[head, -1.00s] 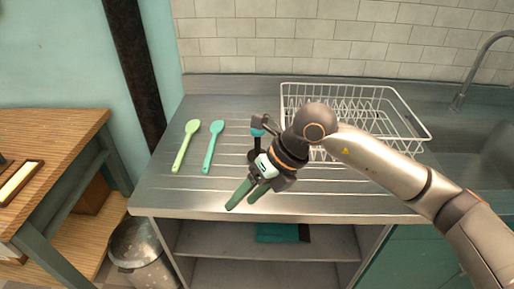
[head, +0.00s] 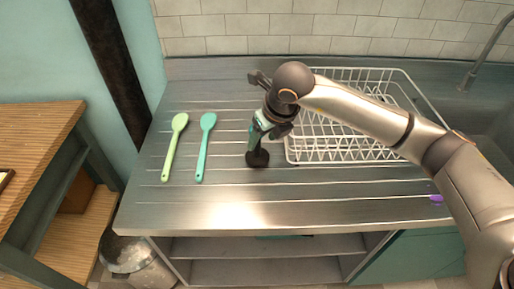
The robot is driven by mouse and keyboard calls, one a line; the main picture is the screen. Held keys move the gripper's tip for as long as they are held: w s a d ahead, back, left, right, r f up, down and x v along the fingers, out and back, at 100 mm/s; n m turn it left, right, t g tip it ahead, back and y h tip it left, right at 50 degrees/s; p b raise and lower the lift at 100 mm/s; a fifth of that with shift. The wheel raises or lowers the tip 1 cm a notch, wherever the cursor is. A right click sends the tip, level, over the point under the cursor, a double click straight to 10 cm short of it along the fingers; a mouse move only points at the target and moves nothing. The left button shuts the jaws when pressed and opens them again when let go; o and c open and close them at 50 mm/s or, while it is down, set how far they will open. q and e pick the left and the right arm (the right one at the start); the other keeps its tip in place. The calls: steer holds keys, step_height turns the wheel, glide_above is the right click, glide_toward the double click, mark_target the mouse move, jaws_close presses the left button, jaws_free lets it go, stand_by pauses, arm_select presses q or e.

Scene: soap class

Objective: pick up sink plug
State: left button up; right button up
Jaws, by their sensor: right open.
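A small dark round piece that looks like the sink plug (head: 258,159) lies on the ribbed steel draining board, left of the dish rack's front corner. My right gripper (head: 256,146) points down at it from above, with its fingertips close over it. The gripper is open. The gripper hides the plug's upper part, and I cannot tell whether the fingers touch it. My left gripper is not in view.
A white wire dish rack (head: 350,140) stands right of the gripper, partly behind my right arm. A light green spoon (head: 174,146) and a teal spoon (head: 205,146) lie to the left. A small purple thing (head: 437,198) lies at right. The front of the board (head: 240,215) is clear.

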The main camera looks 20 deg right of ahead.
mark_target(260, 141)
steer(key=shift+w+p+x, duration=0.15)
steer(key=shift+p+x, duration=0.2)
steer(key=shift+x, duration=1.2)
steer(key=shift+w+p+x, duration=0.15)
steer(key=shift+p+x, duration=0.2)
steer(key=shift+x, duration=1.2)
steer(key=shift+r, duration=0.15)
steer(key=shift+c, duration=0.4)
jaws_close()
steer(key=shift+r, duration=0.1)
